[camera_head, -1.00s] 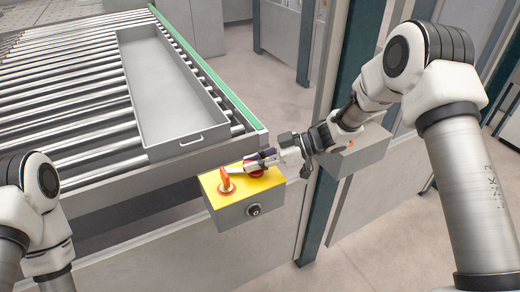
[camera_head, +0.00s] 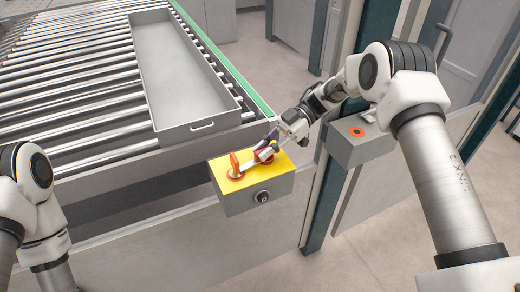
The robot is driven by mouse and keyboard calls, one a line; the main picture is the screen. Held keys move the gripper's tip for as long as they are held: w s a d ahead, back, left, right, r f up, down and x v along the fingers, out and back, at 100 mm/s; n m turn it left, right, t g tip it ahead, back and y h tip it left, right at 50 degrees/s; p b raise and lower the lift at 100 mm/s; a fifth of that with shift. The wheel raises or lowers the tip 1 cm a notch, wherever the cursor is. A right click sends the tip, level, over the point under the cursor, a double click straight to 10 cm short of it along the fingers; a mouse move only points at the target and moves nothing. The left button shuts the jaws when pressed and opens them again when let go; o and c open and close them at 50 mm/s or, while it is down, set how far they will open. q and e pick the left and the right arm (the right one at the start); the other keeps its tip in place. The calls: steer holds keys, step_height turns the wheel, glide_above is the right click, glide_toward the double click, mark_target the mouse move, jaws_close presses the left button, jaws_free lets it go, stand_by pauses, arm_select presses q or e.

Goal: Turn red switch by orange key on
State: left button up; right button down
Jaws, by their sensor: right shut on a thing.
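The yellow-topped control box (camera_head: 265,180) is mounted at the front corner of the roller table. The orange key (camera_head: 235,161) stands up on the left part of its top, over a round red-orange switch base (camera_head: 234,176). My right gripper (camera_head: 246,167) reaches down from the upper right, its fingertips at the right side of the orange key and shut on it. The fingers hide part of the key's right side. A red round button (camera_head: 264,155) sits behind the fingers and is partly covered. My left gripper is out of view; only my left arm shows.
A grey tray (camera_head: 205,125) with a handle lies on the roller table (camera_head: 85,100). A black round lock (camera_head: 262,196) is on the box's front. A second grey box (camera_head: 357,145) with an orange ring stands to the right, close to my right arm.

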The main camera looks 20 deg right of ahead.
steer(key=shift+s+f, duration=0.1)
steer(key=shift+f, duration=0.1)
steer(key=c, duration=1.2)
jaws_free()
steer(key=shift+a+r, duration=0.1)
steer(key=shift+o, duration=0.2)
steer(key=v, duration=0.7)
steer(key=shift+d, duration=0.25)
steer(key=shift+r, duration=0.1)
